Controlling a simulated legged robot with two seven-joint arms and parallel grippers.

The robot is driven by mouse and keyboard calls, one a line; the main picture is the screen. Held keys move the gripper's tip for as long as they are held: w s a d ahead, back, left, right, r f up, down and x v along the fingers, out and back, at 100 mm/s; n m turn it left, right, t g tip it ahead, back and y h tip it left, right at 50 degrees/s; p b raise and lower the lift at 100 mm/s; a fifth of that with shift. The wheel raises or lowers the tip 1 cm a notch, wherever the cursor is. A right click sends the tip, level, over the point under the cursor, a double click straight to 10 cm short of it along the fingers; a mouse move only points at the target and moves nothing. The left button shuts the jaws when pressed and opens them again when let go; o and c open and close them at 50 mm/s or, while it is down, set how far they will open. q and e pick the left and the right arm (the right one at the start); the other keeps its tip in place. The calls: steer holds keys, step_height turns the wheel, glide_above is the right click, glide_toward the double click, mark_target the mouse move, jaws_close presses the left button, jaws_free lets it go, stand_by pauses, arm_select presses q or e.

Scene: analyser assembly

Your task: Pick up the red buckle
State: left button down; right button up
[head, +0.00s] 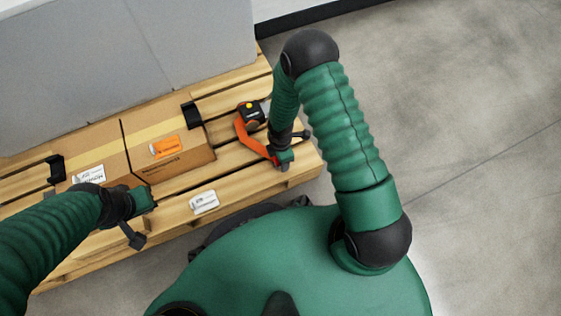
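The red buckle (252,138) is an orange-red bent piece with a black part and a yellow dot at its far end. It lies on or just above the right part of the wooden pallet. My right gripper (281,162) is at the near end of the buckle and overlaps it in the picture. Its fingers are small and partly hidden, so I cannot tell whether they grip it. My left gripper (140,222) is to the left, over the pallet's front edge, apart from the buckle. Its finger opening is not clear.
Cardboard boxes (185,160) with labels sit on the wooden pallet (240,190), left of the buckle. Black corner pieces (192,115) stand by them. A white label (204,202) lies near the front edge. A large grey block (130,60) stands behind. The concrete floor at right is clear.

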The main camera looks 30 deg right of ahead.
steer(key=shift+r, duration=0.15)
jaws_close()
steer(key=shift+r, duration=0.1)
